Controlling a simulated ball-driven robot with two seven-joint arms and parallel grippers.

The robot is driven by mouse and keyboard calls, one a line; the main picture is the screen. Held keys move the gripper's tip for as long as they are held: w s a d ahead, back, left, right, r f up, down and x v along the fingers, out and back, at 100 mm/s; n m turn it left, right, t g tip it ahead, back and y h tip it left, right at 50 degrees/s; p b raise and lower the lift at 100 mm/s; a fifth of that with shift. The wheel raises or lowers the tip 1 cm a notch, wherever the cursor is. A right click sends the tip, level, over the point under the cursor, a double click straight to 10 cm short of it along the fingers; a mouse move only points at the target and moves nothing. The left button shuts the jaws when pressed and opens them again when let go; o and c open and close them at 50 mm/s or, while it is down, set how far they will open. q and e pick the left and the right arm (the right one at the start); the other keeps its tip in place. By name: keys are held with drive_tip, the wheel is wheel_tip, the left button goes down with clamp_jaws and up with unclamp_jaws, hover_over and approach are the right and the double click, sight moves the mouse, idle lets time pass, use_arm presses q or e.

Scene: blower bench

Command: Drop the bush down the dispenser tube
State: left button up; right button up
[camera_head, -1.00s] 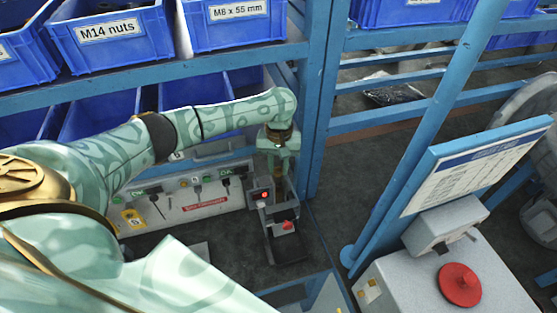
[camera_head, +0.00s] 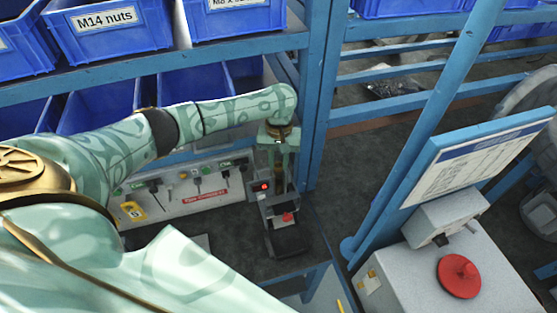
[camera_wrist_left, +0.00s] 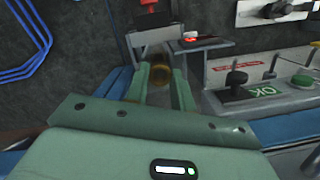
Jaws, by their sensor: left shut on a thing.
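My left gripper (camera_head: 281,168) points down over the back of a small dark dispenser stand (camera_head: 285,243). In the left wrist view its two green fingers (camera_wrist_left: 161,84) are shut on a brassy round bush (camera_wrist_left: 160,75). In the head view the fingers mostly hide the bush. The stand has a red knob (camera_head: 287,217) in front and a small box with a red-lit display (camera_head: 262,187) at its left. I cannot clearly make out the dispenser tube's mouth or whether the bush touches it. My right gripper is out of view.
A control panel (camera_head: 180,202) with switches and plugs lies left of the stand. Blue bins (camera_head: 105,35) fill the shelves above. A blue upright (camera_head: 322,110) stands close right of my gripper. A grey machine with a red button (camera_head: 459,276) stands at the right.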

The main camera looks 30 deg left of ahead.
use_arm(q)
drive_tip(key=o, duration=1.1)
drive_tip(key=shift+c, duration=0.2)
drive_tip(key=shift+r, duration=0.3)
wheel_tip(320, 180, up, 3)
drive_tip(key=shift+p, duration=0.7)
drive_tip(key=s+d+r+p, duration=0.4)
drive_tip(key=s+d+r, duration=0.3)
drive_tip(key=s, duration=0.5)
wheel_tip(320, 180, up, 2)
drive_tip(key=shift+d+r, duration=0.15)
drive_tip(key=shift+r, duration=0.05)
